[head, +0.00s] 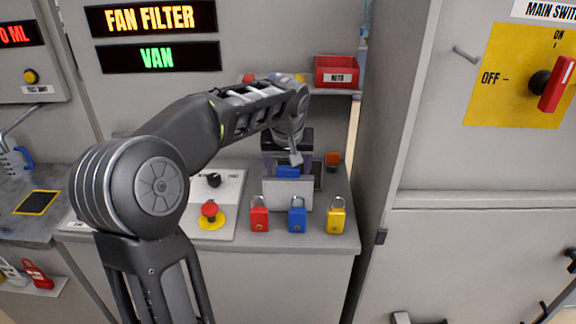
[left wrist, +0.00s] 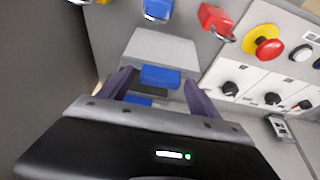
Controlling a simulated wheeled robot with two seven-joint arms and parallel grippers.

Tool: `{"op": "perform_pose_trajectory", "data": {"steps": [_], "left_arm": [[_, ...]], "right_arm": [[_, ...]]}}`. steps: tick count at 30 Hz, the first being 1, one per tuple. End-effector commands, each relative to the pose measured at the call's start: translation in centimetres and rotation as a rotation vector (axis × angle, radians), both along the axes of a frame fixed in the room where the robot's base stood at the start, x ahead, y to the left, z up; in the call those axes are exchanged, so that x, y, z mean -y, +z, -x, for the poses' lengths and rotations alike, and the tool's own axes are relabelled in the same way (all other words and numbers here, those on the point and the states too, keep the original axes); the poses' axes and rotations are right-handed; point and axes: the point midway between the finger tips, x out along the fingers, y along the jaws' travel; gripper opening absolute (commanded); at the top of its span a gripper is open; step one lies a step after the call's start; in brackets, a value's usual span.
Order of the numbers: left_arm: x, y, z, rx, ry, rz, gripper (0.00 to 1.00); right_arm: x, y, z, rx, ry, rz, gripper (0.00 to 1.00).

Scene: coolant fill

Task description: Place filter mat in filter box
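My left gripper (head: 289,164) reaches down over the counter by a pale grey, box-like piece (head: 287,194) with a blue tab (head: 288,172). In the left wrist view my left gripper (left wrist: 159,80) has its dark fingers apart on either side of the blue tab (left wrist: 160,77), with gaps visible. The grey piece (left wrist: 163,48) lies just beyond the fingertips. A second blue part (left wrist: 138,100) shows nearer the palm. I cannot tell which of these belongs to the filter mat and which to the filter box. Dark parts behind are mostly hidden by the gripper. My right gripper is out of view.
A red bin (head: 337,72) sits on the shelf behind. A tall cabinet (head: 408,150) closes off the right side.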

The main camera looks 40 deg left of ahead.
Motion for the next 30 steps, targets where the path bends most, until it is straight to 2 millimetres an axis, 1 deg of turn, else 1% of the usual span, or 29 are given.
{"op": "perform_pose_trajectory", "data": {"steps": [8, 11, 14, 17, 24, 30], "left_arm": [[0.0, 0.1, 0.0, 0.0, 0.0, 0.0, 0.75], [0.0, 0.5, 0.0, 0.0, 0.0, 0.0, 0.75], [0.2, 1.1, 0.2, 0.002, 0.0, -0.001, 0.75], [0.5, 2.5, 0.7, 0.003, 0.001, -0.001, 0.75], [1.7, 7.1, 2.1, 0.005, 0.0, 0.0, 0.75], [2.5, 10.3, 3.2, 0.002, 0.0, 0.0, 0.75]], "right_arm": [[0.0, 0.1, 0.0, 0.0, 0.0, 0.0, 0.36], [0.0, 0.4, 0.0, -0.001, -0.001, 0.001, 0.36], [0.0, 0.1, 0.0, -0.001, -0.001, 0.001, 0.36], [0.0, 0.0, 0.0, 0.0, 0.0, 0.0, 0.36], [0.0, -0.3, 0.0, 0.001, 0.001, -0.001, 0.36], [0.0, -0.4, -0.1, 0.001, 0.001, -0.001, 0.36]]}}
